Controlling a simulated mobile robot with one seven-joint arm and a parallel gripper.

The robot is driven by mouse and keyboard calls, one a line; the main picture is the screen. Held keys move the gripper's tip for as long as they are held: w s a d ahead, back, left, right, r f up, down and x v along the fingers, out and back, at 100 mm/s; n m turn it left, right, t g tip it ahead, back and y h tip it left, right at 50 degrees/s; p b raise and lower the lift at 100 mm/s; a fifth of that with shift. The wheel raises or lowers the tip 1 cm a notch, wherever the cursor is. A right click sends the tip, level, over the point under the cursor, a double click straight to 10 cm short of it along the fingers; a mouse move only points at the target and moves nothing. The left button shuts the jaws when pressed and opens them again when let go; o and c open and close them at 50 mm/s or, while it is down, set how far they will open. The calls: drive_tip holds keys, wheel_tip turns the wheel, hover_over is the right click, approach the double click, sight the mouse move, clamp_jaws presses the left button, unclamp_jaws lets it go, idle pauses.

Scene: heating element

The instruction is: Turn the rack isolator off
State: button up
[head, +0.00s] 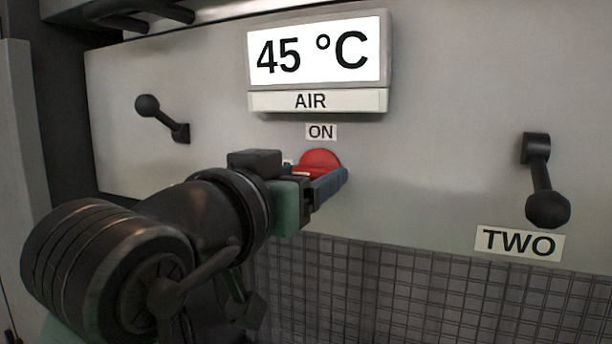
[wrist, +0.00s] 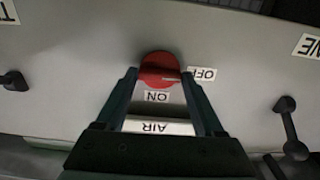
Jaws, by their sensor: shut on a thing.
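The rack isolator is a round red knob (head: 320,158) on the grey panel, below the "ON" label (head: 321,132). In the wrist view, which shows the panel upside down, the knob (wrist: 157,66) has a white line pointing at the "OFF" label (wrist: 202,74). The "ON" label (wrist: 157,96) is at a right angle to that line. My gripper (head: 318,181) is shut on the knob, with one finger on each side in the wrist view (wrist: 158,77). In the head view my gripper covers the knob's lower part and most of the "OFF" label.
Above the knob is a display (head: 317,50) reading 45 °C, with an "AIR" label (head: 311,101). A black lever (head: 160,116) is at left. Another lever (head: 541,182) hangs at right above the "TWO" label (head: 520,243). A dark mesh (head: 420,295) lies below the panel.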

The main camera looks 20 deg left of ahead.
drive_tip(key=o, duration=1.4)
drive_tip(key=s, duration=1.3)
drive_tip(key=shift+a, duration=0.2)
